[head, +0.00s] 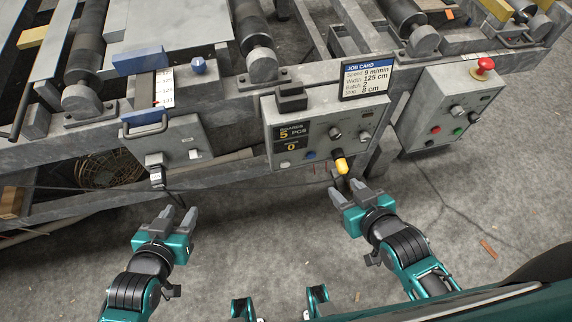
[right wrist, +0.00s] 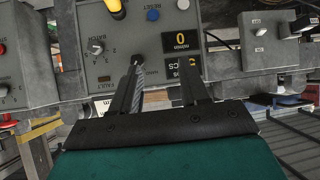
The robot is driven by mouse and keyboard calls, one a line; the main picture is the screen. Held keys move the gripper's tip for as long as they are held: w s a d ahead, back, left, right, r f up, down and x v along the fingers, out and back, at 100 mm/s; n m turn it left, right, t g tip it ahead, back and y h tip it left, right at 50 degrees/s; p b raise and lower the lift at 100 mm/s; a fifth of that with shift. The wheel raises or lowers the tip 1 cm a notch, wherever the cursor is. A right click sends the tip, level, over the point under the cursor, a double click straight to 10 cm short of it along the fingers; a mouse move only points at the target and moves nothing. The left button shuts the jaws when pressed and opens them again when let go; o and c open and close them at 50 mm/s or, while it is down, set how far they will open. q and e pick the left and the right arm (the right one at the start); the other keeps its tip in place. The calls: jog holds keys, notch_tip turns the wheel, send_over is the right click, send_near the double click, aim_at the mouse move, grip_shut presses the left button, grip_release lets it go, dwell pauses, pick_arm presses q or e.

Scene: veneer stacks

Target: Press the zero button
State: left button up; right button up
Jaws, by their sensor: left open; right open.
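No label reading zero is legible. The middle control box (head: 323,122) carries a display showing 5 PCS and 0, a white button (head: 285,164), a blue button (head: 311,155) and a yellow-tipped lever (head: 340,163). In the right wrist view the blue button (right wrist: 152,15) appears upside down. My left gripper (head: 180,214) is open and empty, below the left box.
A right-hand box (head: 447,108) has a red mushroom button (head: 483,68) on top and red and green buttons in front. A job card (head: 368,78) stands above the middle box. Rollers and a steel frame lie behind. The concrete floor (head: 270,225) between my grippers is clear.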

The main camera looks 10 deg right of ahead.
grip_shut()
dwell(1.4)
